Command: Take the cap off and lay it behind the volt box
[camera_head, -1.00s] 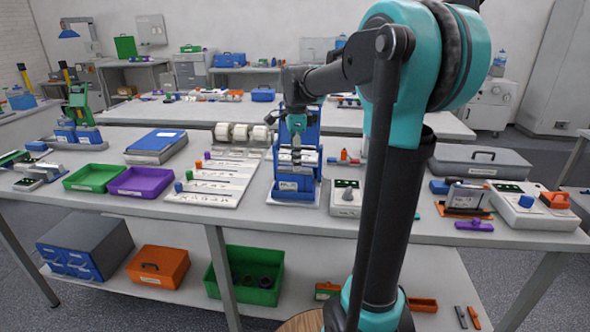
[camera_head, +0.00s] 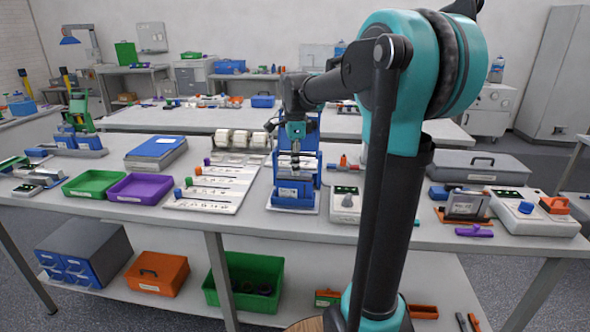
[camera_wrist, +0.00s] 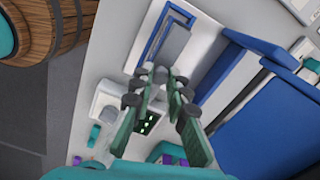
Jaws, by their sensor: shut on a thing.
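My gripper (camera_head: 295,160) is in front of the upright blue fixture (camera_head: 309,184) on the bench, above its base. In the wrist view, the fingers (camera_wrist: 160,76) point toward the fixture's blue frame (camera_wrist: 160,42), with a small grey piece between the tips. I take this to be the cap; its shape is mostly hidden. The jaws are closed on it. I cannot tell whether it still touches the fixture. A white box with a dark display, likely the volt box (camera_head: 345,204), stands just right of the fixture. It shows beyond the fingers in the wrist view (camera_wrist: 107,98).
A white slotted board (camera_head: 208,188) and white rolls (camera_head: 240,138) stand left of the fixture. A grey case (camera_head: 480,166) lies to the right. My arm hides some bench between.

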